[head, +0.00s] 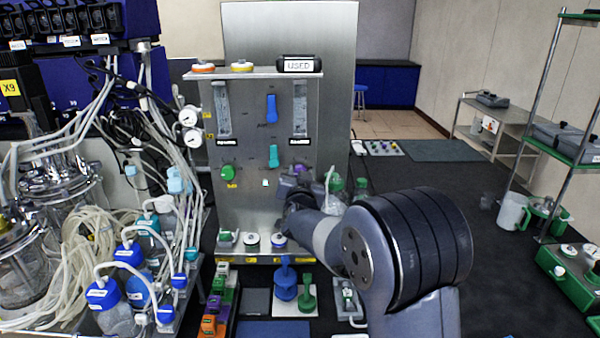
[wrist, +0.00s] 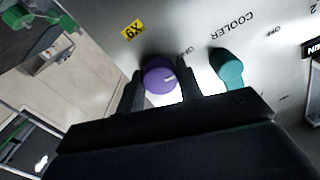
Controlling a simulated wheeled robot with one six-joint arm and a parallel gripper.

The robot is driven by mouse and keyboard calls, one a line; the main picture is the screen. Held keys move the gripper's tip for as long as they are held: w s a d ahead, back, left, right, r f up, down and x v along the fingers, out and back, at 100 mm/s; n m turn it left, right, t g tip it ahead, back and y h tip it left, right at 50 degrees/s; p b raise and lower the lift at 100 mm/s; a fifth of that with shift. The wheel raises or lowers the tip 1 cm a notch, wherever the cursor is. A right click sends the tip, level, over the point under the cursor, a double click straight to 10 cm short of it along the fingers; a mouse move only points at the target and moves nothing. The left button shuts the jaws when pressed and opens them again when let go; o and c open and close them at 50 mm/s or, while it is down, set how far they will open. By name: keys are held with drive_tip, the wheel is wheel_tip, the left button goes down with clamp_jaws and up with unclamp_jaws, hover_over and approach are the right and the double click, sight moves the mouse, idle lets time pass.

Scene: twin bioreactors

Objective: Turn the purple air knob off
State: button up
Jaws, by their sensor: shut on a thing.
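In the head view, my gripper (head: 293,203) is at the lower right of the panel (head: 245,205).
A teal knob (wrist: 228,68) marked COOLER is close beside my gripper. The panel also carries a green knob (head: 228,172) and a blue handle (head: 271,108). Bottles and tubing (head: 130,255) crowd the left. The floor on the right is mostly open.

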drive_tip(key=shift+f+n, duration=0.1)
drive_tip(key=shift+n, duration=0.5)
drive_tip(key=o, duration=1)
drive_tip(key=shift+s, duration=0.1)
drive_tip(key=s+b, duration=0.2)
drive_tip(key=s, duration=0.8)
drive_tip(key=shift+s, duration=0.35)
drive_tip(key=shift+w, duration=0.1)
drive_tip(key=w+p, duration=0.2)
drive_tip(key=w, duration=0.8)
drive_tip(key=shift+w, duration=0.35)
